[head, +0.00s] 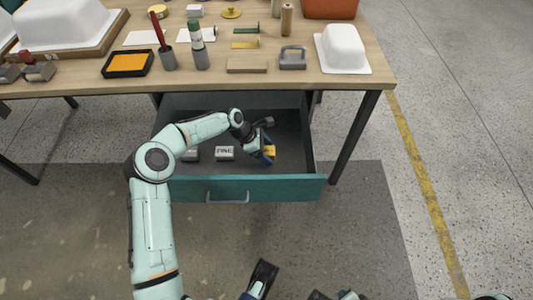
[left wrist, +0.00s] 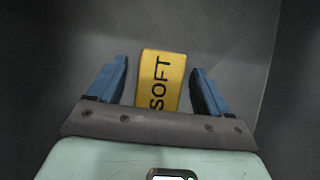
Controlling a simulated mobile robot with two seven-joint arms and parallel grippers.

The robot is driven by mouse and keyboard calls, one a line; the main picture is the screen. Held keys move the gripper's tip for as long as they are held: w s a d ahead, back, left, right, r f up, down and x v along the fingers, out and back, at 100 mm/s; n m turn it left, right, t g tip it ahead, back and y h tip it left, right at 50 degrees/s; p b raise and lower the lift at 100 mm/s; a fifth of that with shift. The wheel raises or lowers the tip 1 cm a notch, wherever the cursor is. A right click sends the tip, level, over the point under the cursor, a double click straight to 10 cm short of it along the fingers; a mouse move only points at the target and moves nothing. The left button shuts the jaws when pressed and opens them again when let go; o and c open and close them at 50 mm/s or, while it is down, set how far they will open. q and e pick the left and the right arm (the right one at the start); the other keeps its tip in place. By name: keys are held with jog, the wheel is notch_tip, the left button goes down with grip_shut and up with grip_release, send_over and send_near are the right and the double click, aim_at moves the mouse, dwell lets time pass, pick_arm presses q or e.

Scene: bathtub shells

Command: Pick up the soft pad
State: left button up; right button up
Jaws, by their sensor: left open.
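The soft pad (left wrist: 160,78) is a yellow block with "SOFT" in black letters. It lies on the floor of the open drawer, near its right side, and shows in part in the head view (head: 269,151). My left gripper (head: 265,148) reaches down into the drawer over it. In the left wrist view the blue fingers (left wrist: 160,85) are open, one on each side of the pad, with a gap on both sides. Dark parts of my own body show at the bottom of the head view; the state of my right gripper cannot be made out.
The drawer (head: 285,187) has a teal front and dark walls close around my gripper. A grey block marked "FINE" (head: 225,153) and another grey block (head: 190,155) lie to the left. The workbench (head: 215,82) above carries tools and white tub shells.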

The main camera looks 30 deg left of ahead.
aim_at(266, 150)
pick_arm(q)
jog(key=c, duration=1)
jog(key=shift+c, duration=0.2)
jog(key=shift+r, duration=0.1)
